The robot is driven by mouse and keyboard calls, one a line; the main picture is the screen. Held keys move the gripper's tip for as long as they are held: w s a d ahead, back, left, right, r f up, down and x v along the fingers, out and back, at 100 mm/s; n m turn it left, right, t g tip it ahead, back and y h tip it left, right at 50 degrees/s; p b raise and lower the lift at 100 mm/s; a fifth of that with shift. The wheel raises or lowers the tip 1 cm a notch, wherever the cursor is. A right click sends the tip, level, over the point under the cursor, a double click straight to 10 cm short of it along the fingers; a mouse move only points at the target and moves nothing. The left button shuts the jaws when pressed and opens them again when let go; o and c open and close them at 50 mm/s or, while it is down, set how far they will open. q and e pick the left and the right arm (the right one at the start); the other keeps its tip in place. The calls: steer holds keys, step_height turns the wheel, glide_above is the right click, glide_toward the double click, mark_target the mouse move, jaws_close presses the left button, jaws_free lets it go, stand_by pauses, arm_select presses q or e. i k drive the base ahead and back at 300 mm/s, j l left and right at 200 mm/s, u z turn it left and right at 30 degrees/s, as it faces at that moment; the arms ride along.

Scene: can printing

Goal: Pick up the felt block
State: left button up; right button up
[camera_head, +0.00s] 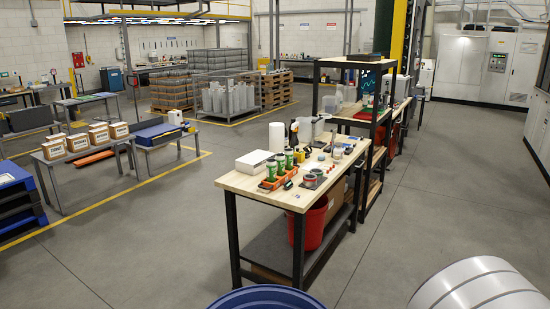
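No felt block can be made out with certainty. The wooden-topped workbench (240,184) in the middle of the head view holds many small items, and a small dark grey piece (310,178) lies near its front right edge beside some grey rings. It is too small to tell whether this is the felt block. Neither of my grippers shows in the head view.
The bench also carries a white box (255,161), a paper roll (277,137) and an orange tray (271,184) with green-and-white containers. A red bin (315,225) stands underneath. A blue rim (265,297) is at the bottom edge.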

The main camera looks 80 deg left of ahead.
mark_target(337, 160)
steer(key=i+j+u, duration=0.55)
steer(key=i+u, duration=0.3)
steer(key=i, duration=0.3)
steer(key=i+u, duration=0.45)
steer(key=i, duration=0.15)
steer(key=i+l+u, duration=0.25)
steer(key=i+u, duration=0.2)
steer(key=i, duration=0.15)
steer(key=i+j+u, duration=0.35)
steer(key=i, duration=0.15)
steer(key=i+u, duration=0.35)
steer(key=i, duration=0.2)
steer(key=i+u, duration=0.35)
steer(key=i, duration=0.15)
steer(key=i+l+u, duration=0.3)
steer(key=i, duration=0.25)
steer(key=i+l+u, duration=0.35)
steer(key=i, duration=0.15)
steer(key=i+u, duration=0.35)
steer(key=i+l+u, duration=0.25)
steer(key=i+u, duration=0.15)
steer(key=i, duration=0.15)
steer(key=i+l+u, duration=0.35)
steer(key=i+j, duration=0.05)
